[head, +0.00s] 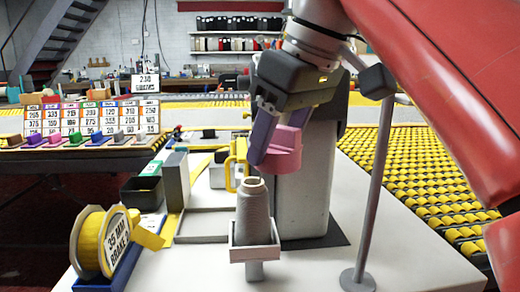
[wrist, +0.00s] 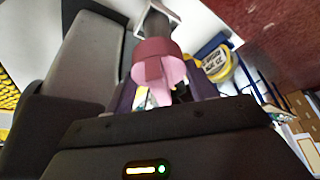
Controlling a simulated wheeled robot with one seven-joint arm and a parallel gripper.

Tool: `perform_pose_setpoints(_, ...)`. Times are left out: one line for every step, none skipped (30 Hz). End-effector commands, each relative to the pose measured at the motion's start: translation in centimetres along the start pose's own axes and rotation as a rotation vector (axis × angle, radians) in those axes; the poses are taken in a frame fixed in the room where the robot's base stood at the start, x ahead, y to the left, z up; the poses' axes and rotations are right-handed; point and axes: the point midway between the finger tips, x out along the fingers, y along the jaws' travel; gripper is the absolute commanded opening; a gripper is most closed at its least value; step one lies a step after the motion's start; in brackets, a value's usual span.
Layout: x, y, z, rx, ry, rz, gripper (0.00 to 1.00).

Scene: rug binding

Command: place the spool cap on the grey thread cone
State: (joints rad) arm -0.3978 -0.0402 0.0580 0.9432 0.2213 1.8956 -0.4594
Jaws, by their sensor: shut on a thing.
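The grey thread cone (head: 255,208) stands upright on a small square white holder (head: 254,243) on the white table. Its narrow pale top is bare. My gripper (head: 266,145) has purple fingers and is shut on the pink spool cap (head: 284,150), above and slightly right of the cone's top in the head view. The cap is apart from the cone. In the wrist view the cap (wrist: 156,65) sits between the fingers, and the cone (wrist: 155,24) shows partly behind it. The cap hides much of the cone there.
A yellow tape roll (head: 92,242) in a blue stand is at the front left. A grey post (head: 376,200) on a round base stands right. A large grey block (head: 303,185) is behind the cone. A dark bin (head: 141,192) stands left. The right front tabletop is clear.

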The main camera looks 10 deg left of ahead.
Motion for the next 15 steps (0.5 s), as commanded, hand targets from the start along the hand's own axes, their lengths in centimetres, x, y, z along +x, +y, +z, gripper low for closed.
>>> perform_pose_setpoints(0.3,0.0,-1.3,-0.004,-0.002,-0.002,0.30)
perform_pose_setpoints(0.6,0.0,-1.9,-0.003,-0.001,-0.002,0.30)
perform_pose_setpoints(0.9,0.0,-2.5,-0.003,0.000,-0.002,0.30)
perform_pose_setpoints(1.0,0.0,-2.9,-0.002,0.000,-0.001,0.30)
perform_pose_setpoints(1.2,0.0,-3.3,-0.002,-0.001,0.000,0.30)
perform_pose_setpoints(1.4,0.0,-3.7,-0.001,-0.001,0.000,0.30)
perform_pose_setpoints(1.5,0.0,-3.9,-0.001,0.000,0.000,0.30)
perform_pose_setpoints(1.5,0.0,-4.0,0.000,0.000,0.000,0.30)
perform_pose_setpoints(1.7,0.0,-4.0,0.000,0.000,0.001,0.30)
perform_pose_setpoints(1.9,0.0,-4.0,0.001,0.001,0.001,0.30)
perform_pose_setpoints(2.2,0.0,-3.9,0.001,0.001,0.001,0.30)
perform_pose_setpoints(2.7,0.0,-3.6,0.002,-0.001,0.001,0.30)
perform_pose_setpoints(3.1,0.0,-3.4,0.002,-0.002,0.001,0.30)
perform_pose_setpoints(3.5,0.0,-3.3,0.003,0.000,0.001,0.30)
perform_pose_setpoints(4.1,0.0,-3.0,0.002,-0.001,0.001,0.30)
